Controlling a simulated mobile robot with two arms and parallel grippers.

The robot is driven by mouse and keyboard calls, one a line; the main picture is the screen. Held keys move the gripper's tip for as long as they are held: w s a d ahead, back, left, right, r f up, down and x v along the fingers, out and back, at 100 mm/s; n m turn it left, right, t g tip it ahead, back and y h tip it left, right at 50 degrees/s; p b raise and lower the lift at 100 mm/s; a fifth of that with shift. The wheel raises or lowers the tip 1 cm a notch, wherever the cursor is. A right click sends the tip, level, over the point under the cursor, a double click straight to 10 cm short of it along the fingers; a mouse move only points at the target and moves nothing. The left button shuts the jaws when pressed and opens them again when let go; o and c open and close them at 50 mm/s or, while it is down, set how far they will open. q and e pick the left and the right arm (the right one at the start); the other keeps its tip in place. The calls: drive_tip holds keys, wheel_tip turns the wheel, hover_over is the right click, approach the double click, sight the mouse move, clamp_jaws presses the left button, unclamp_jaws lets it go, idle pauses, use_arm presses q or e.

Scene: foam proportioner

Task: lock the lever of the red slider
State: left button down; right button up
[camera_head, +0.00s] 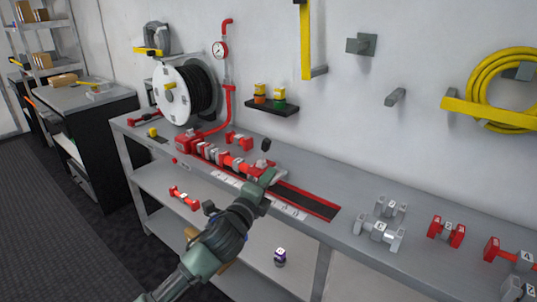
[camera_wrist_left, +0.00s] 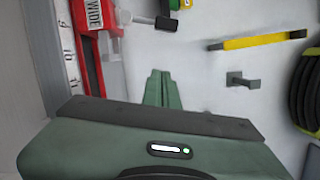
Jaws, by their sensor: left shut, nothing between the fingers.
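The red slider (camera_head: 259,167) sits on a red-edged rail with a numbered scale, at the right end of a red and grey pipe row on the bench. A lever with a black knob (camera_head: 266,145) stands up behind it. In the left wrist view a red body with a "WIDE" label (camera_wrist_left: 93,14) shows at upper left, and a pale lever with a black end (camera_wrist_left: 163,23) sticks out beside it. My left gripper (camera_head: 272,176) is at the slider's right side in the head view, and partly covers it. Its green fingers (camera_wrist_left: 158,88) are together and empty, apart from the lever.
The dark rail track (camera_head: 310,199) runs free to the right. Grey and red numbered fittings (camera_head: 378,232) stand on the bench at right. A hose reel (camera_head: 185,92), a gauge pipe (camera_head: 228,70) and a small shelf (camera_head: 272,108) are behind. Yellow wall brackets (camera_head: 305,40) hang above.

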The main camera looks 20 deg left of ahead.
sight(265, 152)
use_arm(q)
drive_tip(key=w, duration=0.3)
drive_tip(key=w+a+r, duration=0.1)
drive_tip(key=w, duration=0.1)
drive_tip(key=w+p, duration=0.1)
drive_tip(key=w, duration=0.2)
drive_tip(key=shift+w+a+r, duration=0.15)
drive_tip(key=shift+w+a, duration=0.2)
drive_tip(key=shift+a, duration=0.05)
drive_tip(key=shift+w+a+r, duration=0.1)
drive_tip(key=shift+w+a, duration=0.05)
drive_tip(key=shift+a, duration=0.3)
drive_tip(key=shift+a+r+n+p, duration=0.2)
drive_tip(key=shift+n+p, duration=0.2)
drive_tip(key=shift+p, duration=0.3)
